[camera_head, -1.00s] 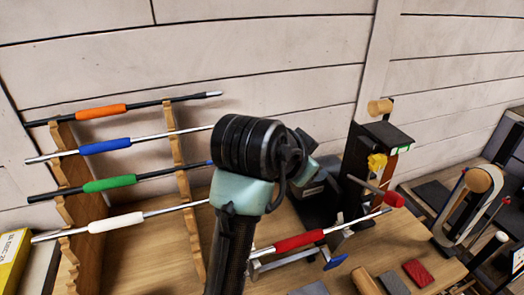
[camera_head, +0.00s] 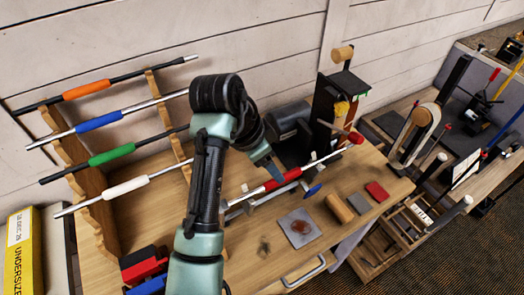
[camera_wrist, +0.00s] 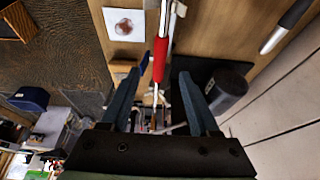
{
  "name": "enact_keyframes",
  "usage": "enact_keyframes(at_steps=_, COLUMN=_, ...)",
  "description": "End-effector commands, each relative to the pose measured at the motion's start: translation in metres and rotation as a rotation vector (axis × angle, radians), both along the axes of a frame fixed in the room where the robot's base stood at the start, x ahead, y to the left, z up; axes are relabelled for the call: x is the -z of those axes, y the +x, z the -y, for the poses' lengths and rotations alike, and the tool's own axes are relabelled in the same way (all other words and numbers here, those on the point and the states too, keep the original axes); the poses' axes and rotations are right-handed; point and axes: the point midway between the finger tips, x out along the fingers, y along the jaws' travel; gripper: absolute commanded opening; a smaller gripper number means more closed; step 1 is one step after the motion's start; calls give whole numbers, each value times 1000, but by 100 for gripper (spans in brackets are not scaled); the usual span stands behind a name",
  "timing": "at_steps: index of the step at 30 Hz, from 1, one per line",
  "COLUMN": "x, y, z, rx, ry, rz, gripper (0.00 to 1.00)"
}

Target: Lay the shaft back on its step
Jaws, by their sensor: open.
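The shaft with the red grip (camera_head: 283,180) lies tilted across a low metal fixture (camera_head: 245,203) on the bench, its right end near a red knob. My gripper (camera_head: 275,172) is just above and beside the red grip. In the wrist view my gripper (camera_wrist: 160,77) is open, and the red grip (camera_wrist: 160,60) shows between its two fingers, apparently ahead of the tips; I cannot tell whether they touch. A wooden stepped rack (camera_head: 92,190) at left carries several shafts, with orange (camera_head: 88,90), blue (camera_head: 100,121), green (camera_head: 112,155) and white (camera_head: 128,187) grips on separate steps.
A dark stand (camera_head: 335,105) with a yellow part rises behind the fixture. A yellow box (camera_head: 22,255) stands at left front. A belt machine (camera_head: 420,130) is right.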

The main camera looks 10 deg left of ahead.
Motion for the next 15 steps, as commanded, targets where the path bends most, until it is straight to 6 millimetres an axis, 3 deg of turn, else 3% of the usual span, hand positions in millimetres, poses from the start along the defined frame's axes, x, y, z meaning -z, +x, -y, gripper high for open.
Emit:
enact_keyframes(at_steps=6, x=35, y=8, z=13, rx=1, ry=-1, rz=-3, gripper=62)
enact_keyframes(at_steps=15, x=56, y=14, z=19, rx=1, ry=1, rz=1, gripper=62)
